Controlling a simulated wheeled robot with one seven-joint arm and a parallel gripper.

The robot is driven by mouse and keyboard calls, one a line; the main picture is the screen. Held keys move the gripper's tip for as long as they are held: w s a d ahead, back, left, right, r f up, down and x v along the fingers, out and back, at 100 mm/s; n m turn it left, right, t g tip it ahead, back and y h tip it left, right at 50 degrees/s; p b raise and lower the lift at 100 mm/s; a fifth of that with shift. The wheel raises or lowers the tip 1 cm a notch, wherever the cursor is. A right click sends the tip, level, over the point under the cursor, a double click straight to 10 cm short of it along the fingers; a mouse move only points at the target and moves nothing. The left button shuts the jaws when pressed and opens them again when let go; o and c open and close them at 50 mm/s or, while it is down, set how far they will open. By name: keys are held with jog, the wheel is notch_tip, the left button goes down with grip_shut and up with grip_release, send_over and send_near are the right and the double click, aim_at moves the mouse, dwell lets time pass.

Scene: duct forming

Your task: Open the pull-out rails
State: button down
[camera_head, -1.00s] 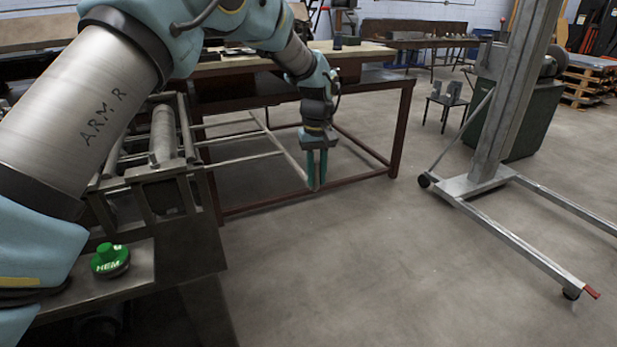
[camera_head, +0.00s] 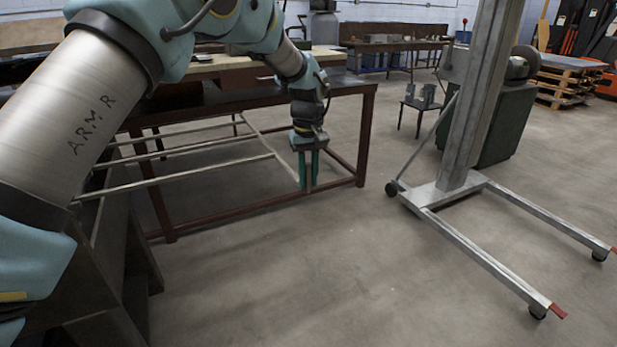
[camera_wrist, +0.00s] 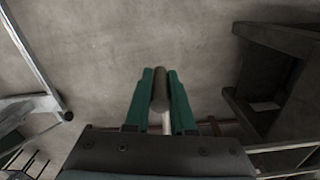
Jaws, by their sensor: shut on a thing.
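The pull-out rails (camera_head: 190,173) are thin grey bars that run out from the dark machine (camera_head: 105,270) at the left. A crossbar (camera_head: 268,144) joins their outer ends. My gripper (camera_head: 307,186) points down at the near end of this crossbar, with its green fingers shut on it. In the wrist view, the gripper (camera_wrist: 160,95) has a finger on each side of a dark rounded bar end (camera_wrist: 160,88), with a pale rod behind it. My arm covers part of the machine in the head view.
A workbench with a dark red frame (camera_head: 366,130) stands behind the rails, close to my gripper. A wheeled metal lift stand (camera_head: 440,200) is to the right, its legs reaching forward. The floor (camera_head: 330,270) between them is clear.

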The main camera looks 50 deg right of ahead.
jog(key=shift+d+r, duration=0.15)
jog(key=shift+d, duration=0.1)
jog(key=shift+s, duration=0.1)
jog(key=c, duration=0.8)
grip_release()
jog(key=shift+d, duration=0.1)
jog(key=shift+o, duration=0.2)
notch_tip(320, 180, up, 11)
jog(key=shift+f+b, duration=0.2)
jog(key=shift+b, duration=1.05)
